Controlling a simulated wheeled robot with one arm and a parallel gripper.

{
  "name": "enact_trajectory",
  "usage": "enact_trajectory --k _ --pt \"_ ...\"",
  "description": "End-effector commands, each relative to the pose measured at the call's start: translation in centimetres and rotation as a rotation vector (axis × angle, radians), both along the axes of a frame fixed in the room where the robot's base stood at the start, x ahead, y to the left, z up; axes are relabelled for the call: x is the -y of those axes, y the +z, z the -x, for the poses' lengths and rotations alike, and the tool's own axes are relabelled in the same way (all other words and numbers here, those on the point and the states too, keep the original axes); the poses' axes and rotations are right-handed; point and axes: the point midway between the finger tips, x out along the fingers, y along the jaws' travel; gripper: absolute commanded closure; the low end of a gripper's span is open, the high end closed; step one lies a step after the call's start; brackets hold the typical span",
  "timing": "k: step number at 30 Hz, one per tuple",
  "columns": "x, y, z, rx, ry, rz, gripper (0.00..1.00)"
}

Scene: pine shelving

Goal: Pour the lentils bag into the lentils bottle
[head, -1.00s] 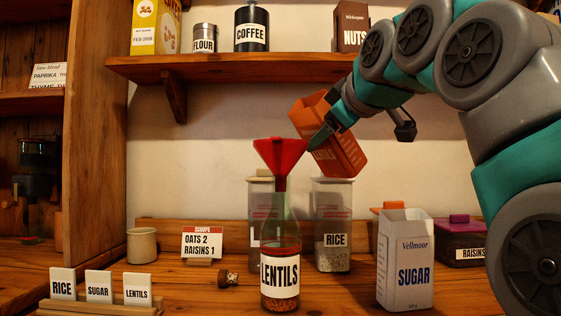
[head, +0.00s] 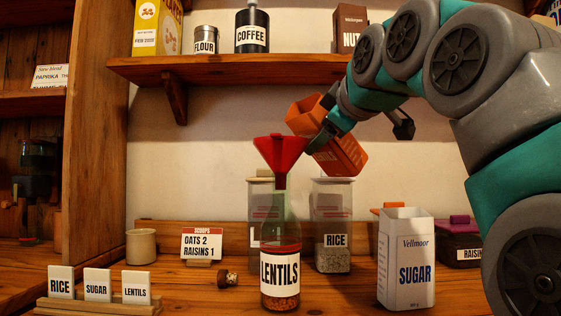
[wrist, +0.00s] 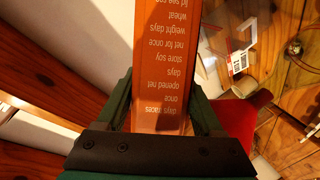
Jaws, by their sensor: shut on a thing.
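My gripper (head: 328,135) is shut on the orange lentils bag (head: 342,157) and holds it tilted, its open end up and to the left, just right of and above the red funnel (head: 280,152). In the wrist view the bag (wrist: 168,65) sits between the fingers, with the funnel (wrist: 237,117) partly showing beside it. The funnel stands in the neck of the glass lentils bottle (head: 280,270), which is upright on the counter with some lentils at its bottom. I see no stream falling from the bag.
A white sugar carton (head: 406,260) stands right of the bottle. A rice jar (head: 332,228) and another jar stand behind. The cork (head: 228,277) lies left of the bottle. A label rack (head: 98,304) is front left, and a shelf (head: 235,69) runs above.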

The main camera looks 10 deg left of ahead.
Motion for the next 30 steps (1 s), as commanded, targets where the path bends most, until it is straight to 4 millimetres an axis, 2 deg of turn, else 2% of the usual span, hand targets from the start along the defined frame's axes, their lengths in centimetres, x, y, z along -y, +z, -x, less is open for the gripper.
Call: enact_trajectory --k 30 --pt "0.10 0.04 -0.05 0.098 -0.002 0.096 1.00"
